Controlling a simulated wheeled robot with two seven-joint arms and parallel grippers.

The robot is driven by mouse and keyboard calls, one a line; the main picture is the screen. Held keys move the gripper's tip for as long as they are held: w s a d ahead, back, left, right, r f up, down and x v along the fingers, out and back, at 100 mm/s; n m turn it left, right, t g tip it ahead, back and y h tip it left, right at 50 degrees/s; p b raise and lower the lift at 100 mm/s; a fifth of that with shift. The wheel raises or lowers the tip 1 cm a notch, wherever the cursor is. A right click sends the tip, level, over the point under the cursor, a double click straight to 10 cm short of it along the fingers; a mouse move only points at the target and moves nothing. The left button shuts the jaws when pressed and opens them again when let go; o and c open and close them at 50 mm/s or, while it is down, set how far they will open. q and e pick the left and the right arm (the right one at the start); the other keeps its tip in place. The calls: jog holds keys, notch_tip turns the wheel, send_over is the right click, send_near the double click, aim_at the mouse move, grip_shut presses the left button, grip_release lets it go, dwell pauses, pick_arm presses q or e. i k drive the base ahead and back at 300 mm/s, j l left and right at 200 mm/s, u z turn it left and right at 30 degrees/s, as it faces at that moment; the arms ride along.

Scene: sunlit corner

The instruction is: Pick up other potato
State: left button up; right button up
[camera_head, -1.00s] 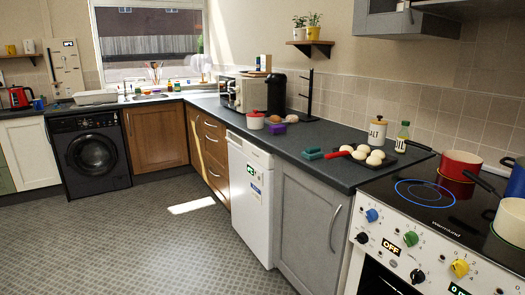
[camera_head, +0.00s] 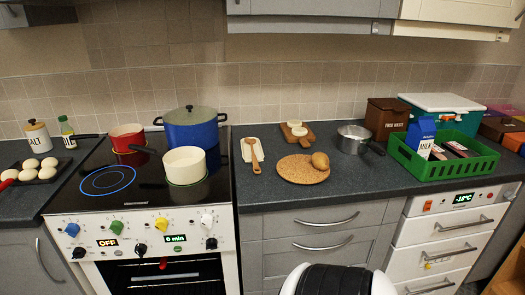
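A silver saucepan (camera_head: 352,139), a green crate (camera_head: 400,153) with a milk carton (camera_head: 420,137), and a brown food waste box (camera_head: 385,116) stand to the right. A spoon rest with a wooden spoon (camera_head: 254,156) lies left. Pots (camera_head: 185,164) stand on the stove (camera_head: 130,200). The counter front is clear.

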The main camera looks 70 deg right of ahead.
aim_at(320, 160)
jog(key=z, duration=2.55)
jog(key=i+l+z, duration=0.2)
jog(key=l, duration=0.2)
jog(key=i+l+z, duration=0.25)
jog(key=i, duration=0.15)
